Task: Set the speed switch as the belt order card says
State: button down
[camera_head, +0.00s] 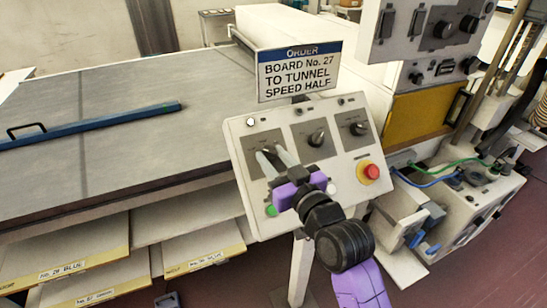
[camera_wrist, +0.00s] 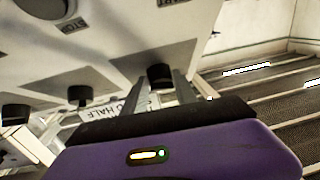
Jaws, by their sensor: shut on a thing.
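The order card (camera_head: 300,75) stands above the control panel (camera_head: 243,132) and reads "BOARD No. 27 TO TUNNEL SPEED HALF". The panel has three dark-plated switches: the middle switch (camera_head: 316,138), the right switch (camera_head: 357,129) and the left one, largely hidden by my gripper. My gripper (camera_head: 273,156) is at that left switch. In the wrist view, a black knob (camera_wrist: 160,73) is between my gripper's fingers (camera_wrist: 160,90), which are shut on it. The knob's pointer and scale cannot be read, and I cannot read which switch is labelled speed.
A red stop button (camera_head: 370,172) on a yellow base and a green button (camera_head: 271,211) are on the same panel. A long table (camera_head: 120,150) with a blue bar (camera_head: 90,123) is at the left, above labelled shelves (camera_head: 80,255). Cabinets and cables are at the right.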

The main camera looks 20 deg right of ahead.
jog(key=shift+a+m+h+p, duration=0.15)
jog(key=shift+m+h+p, duration=0.35)
jog(key=shift+p, duration=0.15)
jog(key=shift+m+h+p, duration=0.3)
jog(key=shift+m+h, duration=0.2)
jog(key=shift+m, duration=0.2)
jog(key=shift+a+f+m+h+b, duration=0.1)
jog(key=shift+m+h+b, duration=0.3)
jog(key=shift+m, duration=0.2)
jog(key=shift+a+f+m+h+b, duration=0.1)
jog(key=shift+m+h+b, duration=0.15)
jog(key=shift+m+h, duration=0.3)
jog(key=m+h+b, duration=0.1)
jog(key=b, duration=0.1)
jog(key=m+g+h+b, duration=0.1)
jog(key=m+b, duration=0.1)
jog(key=m+h+b, duration=0.1)
jog(key=m+b, duration=0.1)
jog(key=shift+a+g, duration=0.3)
jog(key=m+g+h+b, duration=0.1)
jog(key=m, duration=0.1)
jog(key=m+g+h+b, duration=0.1)
jog(key=m, duration=0.1)
jog(key=m+g+h+b, duration=0.1)
jog(key=m, duration=0.1)
jog(key=shift+w+a+r+h, duration=0.15)
jog(key=shift+r+h, duration=0.1)
jog(key=shift+r, duration=0.1)
jog(key=c, duration=1)
grip_release()
